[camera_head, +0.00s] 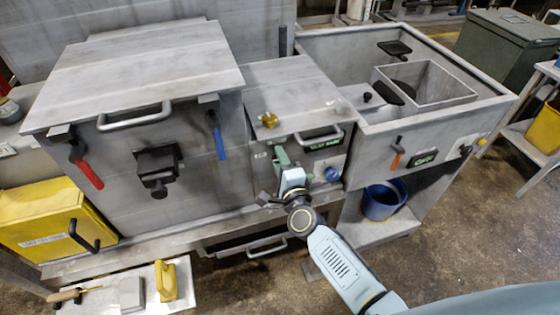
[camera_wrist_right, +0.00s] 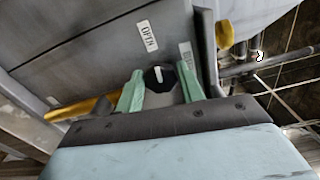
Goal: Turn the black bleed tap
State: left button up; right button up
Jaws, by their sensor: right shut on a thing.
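The black bleed tap (camera_wrist_right: 158,79) is a round knob with a white pointer line, seen in the right wrist view. It sits between the two green fingers of my right gripper (camera_wrist_right: 161,75), which is shut on it from both sides. In the head view my right gripper (camera_head: 284,160) is at the front of the middle unit, below its handle, and it hides the tap there. A label reading OPEN (camera_wrist_right: 147,35) is on the grey panel beyond the tap, with a second label beside it. My left gripper is not in view.
A blue knob (camera_head: 332,174) is just right of my right gripper. The lid handle (camera_head: 319,137) is above it, and a blue lever (camera_head: 217,135) and a red lever (camera_head: 87,171) are to the left. A blue bucket (camera_head: 381,201) stands lower right.

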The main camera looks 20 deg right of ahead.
jog(key=o, duration=1)
jog(key=shift+c, duration=0.2)
jog(key=s, duration=1.3)
jog(key=shift+s+d+b, duration=0.2)
jog(key=shift+b, duration=0.15)
jog(key=s+f+n+g+y+b, duration=0.1)
jog(key=s+f+n+g+b, duration=0.2)
jog(key=f, duration=0.8)
jog(key=s+f+n+g+b, duration=0.15)
jog(key=s+f+n, duration=0.3)
jog(key=f, duration=0.65)
jog(key=s+f+n+g+y+b, duration=0.15)
jog(key=s+f+n+g, duration=0.25)
jog(key=f, duration=0.6)
jog(key=s+d+f+n+g+h+b, duration=0.1)
jog(key=s+d+f+n+g, duration=0.3)
jog(key=s+f, duration=0.6)
jog(key=s+d+f+n+g+h+b, duration=0.2)
jog(key=s+d+f+n+g+b, duration=0.2)
jog(key=s+f, duration=0.6)
jog(key=s+d+n, duration=0.1)
jog(key=s+n, duration=0.1)
jog(key=s, duration=0.3)
jog(key=shift+s+d+f, duration=0.25)
jog(key=shift+s+f, duration=0.1)
jog(key=shift+f, duration=0.05)
jog(key=shift+g, duration=0.25)
